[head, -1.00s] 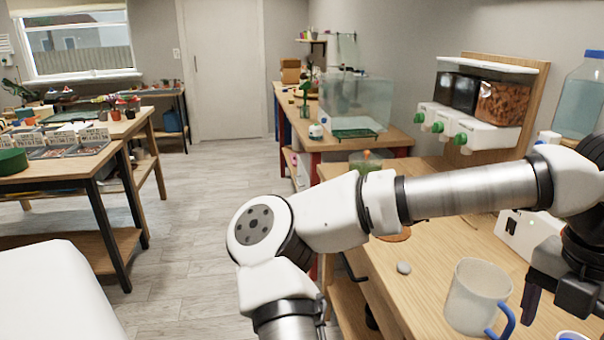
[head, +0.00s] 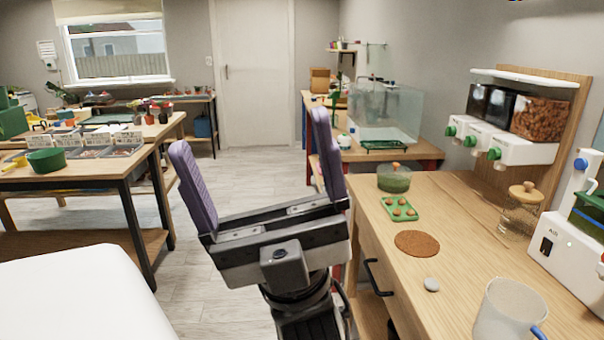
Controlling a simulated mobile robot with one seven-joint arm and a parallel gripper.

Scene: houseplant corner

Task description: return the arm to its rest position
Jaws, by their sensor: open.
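My gripper (head: 258,165) shows in the head view, left of the wooden counter (head: 470,265) and over the floor. Its two purple fingers point up and stand wide apart. Nothing is between them. The gripper is held clear of the counter top, and the lower arm is mostly out of view below the picture.
A dispenser (head: 515,140) stands behind.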

